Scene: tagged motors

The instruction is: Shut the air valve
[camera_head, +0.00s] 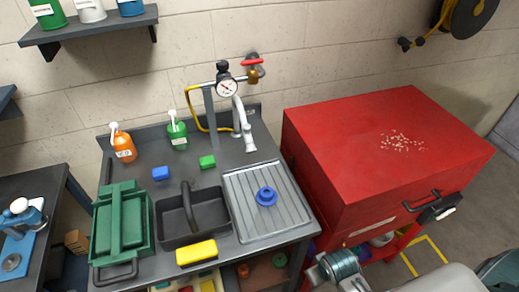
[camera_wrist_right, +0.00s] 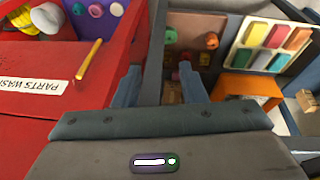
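The air valve (camera_head: 253,75) is a small brass body with a red lever (camera_head: 252,62), mounted by the back wall above the bench. The lever looks roughly level, pointing sideways. To its left are a round white gauge (camera_head: 227,90) and a black knob (camera_head: 222,66). My right gripper (camera_wrist_right: 162,87) is open and empty in the right wrist view, its two blue-grey fingers apart. It is low in front, between the bench and the red cabinet, far from the valve. In the head view its fingertips cannot be made out. My left gripper is not in view.
The bench (camera_head: 215,165) carries a green toolbox (camera_head: 122,225), black tray (camera_head: 190,222), ribbed drain board (camera_head: 245,190) with a blue ring (camera_head: 266,196), and bottles. A grey tap (camera_head: 245,130) stands below the valve. The red parts washer (camera_head: 350,150) is close on the right.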

